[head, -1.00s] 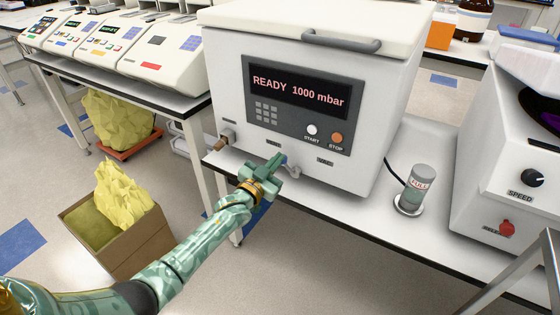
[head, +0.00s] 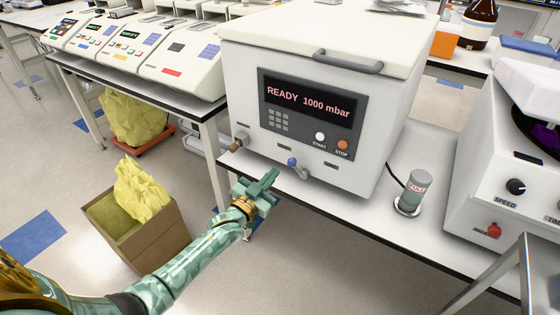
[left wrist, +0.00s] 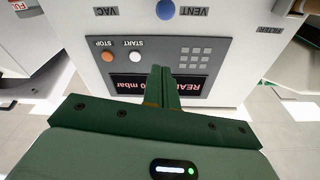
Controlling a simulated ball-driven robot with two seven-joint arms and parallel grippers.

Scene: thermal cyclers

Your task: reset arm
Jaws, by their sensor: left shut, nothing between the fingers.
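My left gripper (head: 265,183) is green and shut, with nothing between its fingers. It is in front of and below the white vacuum machine (head: 235,75), apart from it, by the bench's front edge. In the left wrist view the shut fingers (left wrist: 164,80) overlap the machine's panel, which appears upside down. The panel display (head: 308,101) reads "READY 1000 mbar". A blue-capped vent knob (head: 293,163) on the machine's lower front is uncovered; it also shows at the top of the left wrist view (left wrist: 165,9). My right gripper is not in view.
A grey-green cylinder (head: 416,188) marked "FULL" stands on the bench right of the machine. A device with a SPEED knob (head: 515,187) is at the far right. A cardboard box (head: 161,248) with yellow material stands on the floor at left, near my left arm.

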